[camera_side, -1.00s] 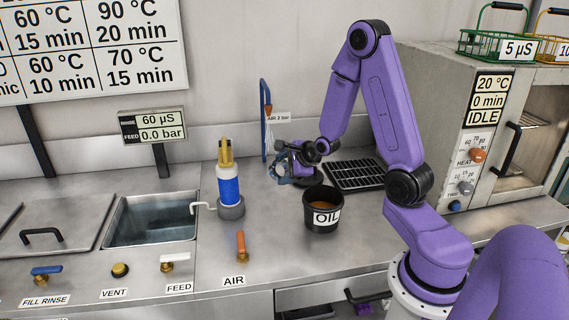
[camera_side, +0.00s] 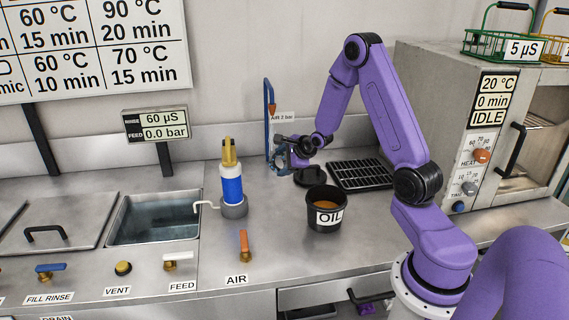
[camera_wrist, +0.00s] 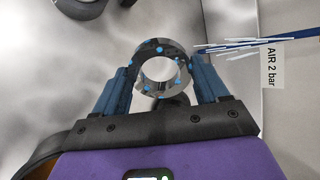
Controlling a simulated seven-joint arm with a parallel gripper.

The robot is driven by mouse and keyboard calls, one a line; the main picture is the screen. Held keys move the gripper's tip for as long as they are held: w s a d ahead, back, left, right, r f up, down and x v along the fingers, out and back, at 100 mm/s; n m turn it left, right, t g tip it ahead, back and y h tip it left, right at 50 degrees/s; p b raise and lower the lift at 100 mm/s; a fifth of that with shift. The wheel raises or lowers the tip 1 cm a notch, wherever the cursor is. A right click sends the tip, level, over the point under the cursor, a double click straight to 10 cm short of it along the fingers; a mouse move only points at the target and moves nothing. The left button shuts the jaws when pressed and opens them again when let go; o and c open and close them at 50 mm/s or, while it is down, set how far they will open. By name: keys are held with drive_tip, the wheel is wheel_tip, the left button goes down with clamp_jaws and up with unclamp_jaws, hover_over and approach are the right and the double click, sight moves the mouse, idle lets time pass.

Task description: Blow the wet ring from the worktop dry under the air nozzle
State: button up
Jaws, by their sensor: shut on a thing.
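My gripper (camera_wrist: 163,88) is shut on a grey metal ring (camera_wrist: 144,76), with one blue finger on each side of it. Several blue wet drops show on the ring's face in the wrist view. In the side view my gripper (camera_side: 283,156) holds the ring above the worktop, just below the air nozzle (camera_side: 271,110) on its blue pipe; the ring is small and partly hidden there. In the wrist view white and blue streaks (camera_wrist: 238,47) fan out at the right, close to the ring's upper right edge.
A black pot marked OIL (camera_side: 326,212) stands in front of my gripper, and a dark rack (camera_side: 362,174) lies to its right. The orange AIR lever (camera_side: 244,245) is at the front.

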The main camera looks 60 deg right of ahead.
sight(282, 158)
drive_tip(key=shift+w+d+f, duration=0.2)
drive_tip(key=shift+w+d, duration=0.35)
drive_tip(key=shift+w+d+f, duration=0.2)
drive_tip(key=shift+w+d, duration=2.15)
idle(3.0)
drive_tip(key=s+a, duration=0.8)
drive_tip(key=shift+s+a, duration=0.25)
idle(0.6)
